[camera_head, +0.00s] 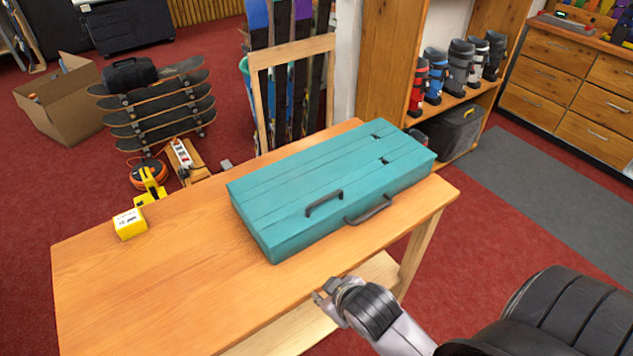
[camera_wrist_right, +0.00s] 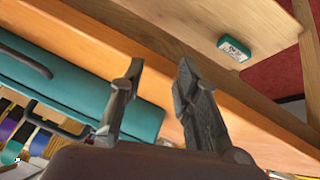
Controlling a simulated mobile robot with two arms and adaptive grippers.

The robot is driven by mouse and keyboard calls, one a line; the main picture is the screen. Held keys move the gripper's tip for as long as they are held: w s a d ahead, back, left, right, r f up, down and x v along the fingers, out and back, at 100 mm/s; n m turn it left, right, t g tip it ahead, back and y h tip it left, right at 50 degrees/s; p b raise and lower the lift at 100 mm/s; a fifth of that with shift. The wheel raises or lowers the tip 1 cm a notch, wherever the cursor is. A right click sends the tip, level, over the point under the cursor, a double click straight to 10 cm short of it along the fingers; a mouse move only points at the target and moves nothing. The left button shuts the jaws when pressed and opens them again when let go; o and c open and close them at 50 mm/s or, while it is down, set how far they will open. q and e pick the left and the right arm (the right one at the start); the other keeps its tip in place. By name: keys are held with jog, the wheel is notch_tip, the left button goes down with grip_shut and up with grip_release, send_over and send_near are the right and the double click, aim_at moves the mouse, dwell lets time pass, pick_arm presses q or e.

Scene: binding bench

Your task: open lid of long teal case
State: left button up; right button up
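The long teal case (camera_head: 330,175) lies on the wooden table with its lid down. One dark handle (camera_head: 324,203) is on its top near the front edge; another dark handle (camera_head: 368,209) sticks out from its front side. Two small dark fittings show on the top toward the right end. My right gripper (camera_head: 325,296) is in front of the case, apart from it, near the table's front edge. In the right wrist view, its two fingers (camera_wrist_right: 159,70) are spread with nothing between them, and the case (camera_wrist_right: 75,92) shows at left. My left gripper is not in view.
A small teal-and-white box (camera_wrist_right: 234,48) shows on a wooden surface in the wrist view.

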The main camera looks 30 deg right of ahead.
jog(key=w+a+r+n+t+y, duration=0.1)
jog(key=w+r+n+t, duration=0.45)
jog(key=w+r, duration=0.5)
jog(key=w+a+r+n+t+y, duration=0.15)
jog(key=w+r+n+t, duration=0.4)
jog(key=r, duration=0.75)
jog(key=a+r+n+t+y, duration=0.1)
jog(key=a+r+n+y, duration=0.9)
jog(key=r+n+y, duration=0.3)
jog(key=s+a+r+n+g+y, duration=0.25)
jog(key=a+n+g+y, duration=0.4)
jog(key=n, duration=0.65)
jog(key=n+g+h, duration=1)
jog(key=n+h, duration=0.4)
jog(key=h, duration=0.7)
send_near(329, 195)
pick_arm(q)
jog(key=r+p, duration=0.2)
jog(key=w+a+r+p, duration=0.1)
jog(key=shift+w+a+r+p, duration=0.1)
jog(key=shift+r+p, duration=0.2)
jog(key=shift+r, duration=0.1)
pick_arm(e)
jog(key=x, duration=0.8)
